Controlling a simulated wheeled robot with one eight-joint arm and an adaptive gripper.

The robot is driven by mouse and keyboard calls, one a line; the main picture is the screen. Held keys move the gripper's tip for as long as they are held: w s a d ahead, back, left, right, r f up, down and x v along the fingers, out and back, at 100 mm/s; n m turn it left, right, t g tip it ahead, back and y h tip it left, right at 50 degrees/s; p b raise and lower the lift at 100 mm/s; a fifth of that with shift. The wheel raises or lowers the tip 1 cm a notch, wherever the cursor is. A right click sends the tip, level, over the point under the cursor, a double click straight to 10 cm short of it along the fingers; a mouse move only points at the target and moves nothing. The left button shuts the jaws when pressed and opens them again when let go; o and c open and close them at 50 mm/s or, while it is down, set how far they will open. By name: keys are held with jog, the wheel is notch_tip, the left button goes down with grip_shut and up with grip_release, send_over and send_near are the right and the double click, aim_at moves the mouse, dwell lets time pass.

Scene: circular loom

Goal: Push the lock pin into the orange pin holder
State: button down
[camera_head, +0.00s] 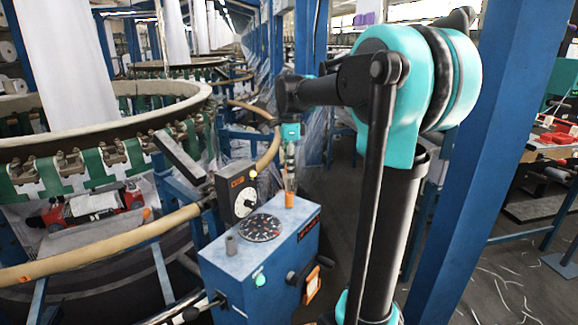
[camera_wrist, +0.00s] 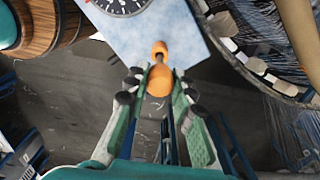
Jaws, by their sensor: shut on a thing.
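The orange pin holder (camera_head: 289,200) stands upright on the top of a blue box, near its back right edge. It also shows in the wrist view (camera_wrist: 159,47). My gripper (camera_head: 290,180) points down directly above the holder. In the wrist view my gripper (camera_wrist: 160,84) is shut on the lock pin (camera_wrist: 160,80), whose rounded orange end shows between the fingertips. A short dark shaft runs from that end toward the holder's mouth. I cannot tell how deep its tip sits. In the head view the pin is too small to make out.
A circular loom ring (camera_head: 100,125) lies to the left. A blue post (camera_head: 480,150) stands at the right.

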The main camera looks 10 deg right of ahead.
aim_at(289, 181)
jog(key=shift+f, duration=0.25)
jog(key=shift+f, duration=0.25)
dwell(0.3)
jog(key=shift+f, duration=2.1)
jog(key=c, duration=1.2)
grip_release()
jog(key=shift+r, duration=0.1)
notch_tip(289, 181, up, 12)
jog(key=shift+f, duration=0.15)
